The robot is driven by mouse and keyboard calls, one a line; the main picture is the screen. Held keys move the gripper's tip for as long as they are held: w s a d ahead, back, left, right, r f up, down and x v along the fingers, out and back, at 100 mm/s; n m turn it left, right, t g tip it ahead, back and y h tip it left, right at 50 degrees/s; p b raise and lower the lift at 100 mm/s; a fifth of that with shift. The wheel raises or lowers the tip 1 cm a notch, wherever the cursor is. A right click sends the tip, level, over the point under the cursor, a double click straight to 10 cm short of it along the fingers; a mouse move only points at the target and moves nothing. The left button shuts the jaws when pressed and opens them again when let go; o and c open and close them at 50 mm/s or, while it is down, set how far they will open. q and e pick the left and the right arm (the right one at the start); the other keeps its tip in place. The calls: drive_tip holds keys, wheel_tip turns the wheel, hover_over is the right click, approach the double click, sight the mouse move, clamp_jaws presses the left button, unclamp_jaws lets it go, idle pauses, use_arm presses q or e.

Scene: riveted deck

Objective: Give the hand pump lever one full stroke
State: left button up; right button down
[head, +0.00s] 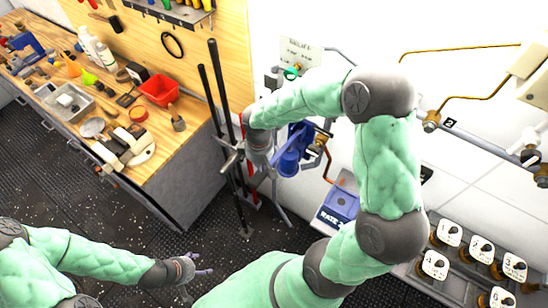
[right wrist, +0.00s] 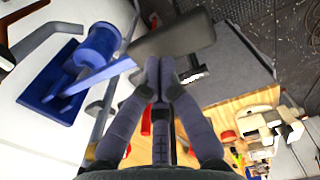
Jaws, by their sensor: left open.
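The hand pump (head: 292,152) is blue and mounted on the white wall, partly behind my right arm in the head view. In the right wrist view the pump body (right wrist: 98,45) stands on a blue plate, and its lever (right wrist: 175,38) has a blue arm and a dark grip reaching right. My right gripper (right wrist: 160,62) has its fingers together at the near edge of the grip. The grip crosses their tips, so I cannot tell whether they touch. In the head view this gripper (head: 262,158) is mostly hidden. My left gripper (head: 203,266) is open and empty above the floor.
A wooden workbench (head: 165,150) with tools and a red bin (head: 158,89) stands at the left. Black upright poles (head: 217,95) stand beside the pump. Pipes and numbered valves (head: 480,250) line the wall at right.

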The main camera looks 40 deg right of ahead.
wheel_tip(320, 180, down, 12)
drive_tip(key=b, duration=1)
drive_tip(key=shift+r+p, duration=4.4)
drive_tip(key=shift+r, duration=1.6)
drive_tip(key=shift+r+p, duration=1.9)
drive_tip(key=shift+r, duration=0.65)
drive_tip(key=shift+f, duration=0.1)
